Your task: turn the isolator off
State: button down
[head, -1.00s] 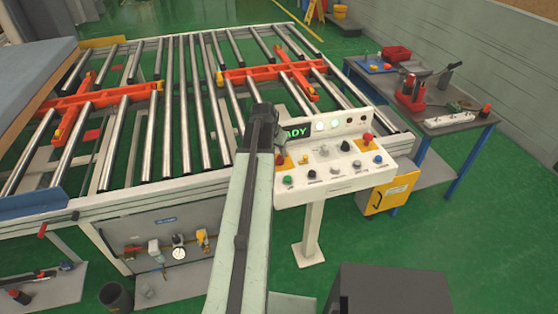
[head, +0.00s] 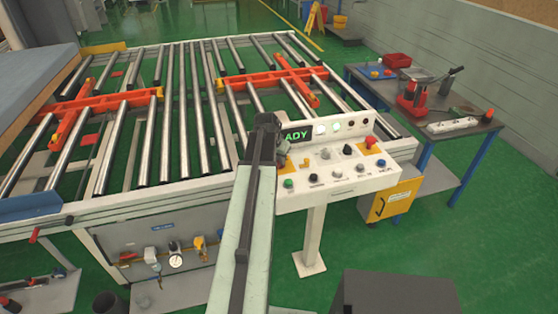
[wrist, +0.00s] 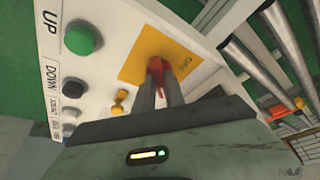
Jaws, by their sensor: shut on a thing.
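The isolator is a red handle (wrist: 157,68) on a yellow plate (wrist: 172,48) on the white control panel, in the wrist view. My gripper (wrist: 157,88) is shut on the red handle; its fingers hide part of it. A small label at the plate's right side is too small to read surely.
A roller conveyor lies behind.

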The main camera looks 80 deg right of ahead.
jog(key=shift+s+n, duration=0.2)
jog(key=shift+n, duration=0.1)
jog(key=n+t, duration=0.1)
jog(key=n, duration=0.2)
jog(key=shift+s+d, duration=0.1)
jog(key=shift+s, duration=0.05)
jog(key=n+t, duration=0.1)
jog(key=n, duration=0.1)
jog(key=n+t, duration=0.1)
jog(key=n, duration=0.2)
jog(key=shift+s+d+r, duration=0.1)
jog(key=shift+s+d, duration=0.05)
jog(key=n+t, duration=0.1)
jog(key=n, duration=0.2)
jog(key=n+t+y, duration=0.1)
jog(key=n, duration=0.1)
jog(key=shift+s+d+n, duration=0.1)
jog(key=shift+d+n, duration=0.05)
jog(key=shift+n, duration=0.25)
jog(key=shift+n+y, duration=0.8)
jog(key=shift+n, duration=0.9)
jog(key=shift+t, duration=0.3)
jog(key=c, duration=1.4)
grip_release()
